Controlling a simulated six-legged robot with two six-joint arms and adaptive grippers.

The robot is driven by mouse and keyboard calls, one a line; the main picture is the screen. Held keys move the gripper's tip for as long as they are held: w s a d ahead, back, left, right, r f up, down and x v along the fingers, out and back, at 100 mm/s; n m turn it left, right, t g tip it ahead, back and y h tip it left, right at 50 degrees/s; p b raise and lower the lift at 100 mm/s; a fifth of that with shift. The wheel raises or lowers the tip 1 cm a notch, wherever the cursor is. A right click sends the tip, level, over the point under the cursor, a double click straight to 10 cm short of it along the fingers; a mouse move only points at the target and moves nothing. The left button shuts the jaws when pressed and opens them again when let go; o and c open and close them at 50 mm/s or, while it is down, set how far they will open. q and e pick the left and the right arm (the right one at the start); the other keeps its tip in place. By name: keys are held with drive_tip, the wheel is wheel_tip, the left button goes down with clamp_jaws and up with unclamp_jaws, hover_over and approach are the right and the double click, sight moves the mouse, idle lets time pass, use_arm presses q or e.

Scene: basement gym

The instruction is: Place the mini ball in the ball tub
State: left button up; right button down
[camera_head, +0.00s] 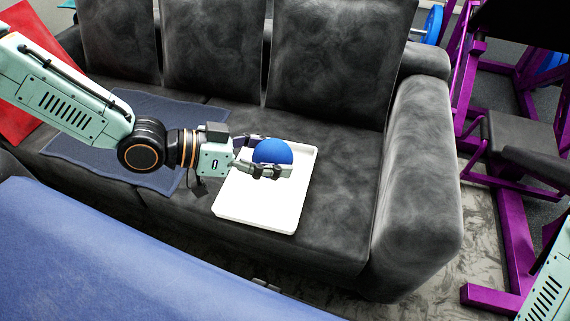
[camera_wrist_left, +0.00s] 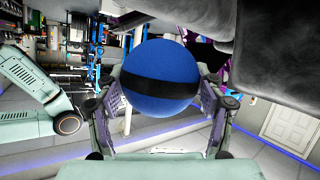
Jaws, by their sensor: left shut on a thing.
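My left gripper (camera_head: 274,156) is shut on the blue mini ball (camera_head: 272,150), with one finger on each side of it. In the left wrist view the ball (camera_wrist_left: 160,60) is blue with a dark band across it and sits between both finger pads. The white, shallow, open ball tub (camera_head: 258,206) lies on the sofa seat. The ball appears in front of the upper part of the tub; its height above the tub floor is hard to tell. The visible tub floor is bare. My right gripper is not in view; only part of my right arm shows at the lower right.
The tub rests on a dark grey sofa (camera_head: 335,215) with a backrest behind and a thick armrest (camera_head: 425,160) at the right. A dark blue cloth (camera_head: 80,150) lies on the seat at left. A blue padded surface (camera_head: 100,260) fills the lower left. Purple gym equipment (camera_head: 515,230) stands at right.

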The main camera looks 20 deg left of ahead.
use_arm(q)
drive_tip(key=s+f, duration=0.5)
drive_tip(key=f, duration=0.7)
drive_tip(key=w+f+n+t+y, duration=0.1)
drive_tip(key=w+f+n+y, duration=0.1)
drive_tip(key=w+f, duration=0.1)
drive_tip(key=w+a+f+n+t+y, duration=0.1)
drive_tip(key=w+f+n+t+y, duration=0.1)
drive_tip(key=w+f+n+y, duration=0.1)
drive_tip(key=w+f+n+t+y, duration=0.2)
drive_tip(key=w+f+n+y, duration=0.1)
drive_tip(key=w+f, duration=0.2)
drive_tip(key=shift+w+a+f, duration=0.1)
drive_tip(key=shift+a+f, duration=0.05)
drive_tip(key=shift+f, duration=0.7)
drive_tip(key=w+a+r+n+y, duration=0.5)
drive_tip(key=w+a, duration=0.1)
drive_tip(key=shift+a+r+t+y, duration=0.2)
drive_tip(key=shift+a+t+y, duration=0.1)
drive_tip(key=shift+y, duration=0.1)
wheel_tip(320, 180, down, 10)
drive_tip(key=b, duration=0.4)
drive_tip(key=shift+w+r, duration=0.1)
drive_tip(key=shift+r, duration=0.05)
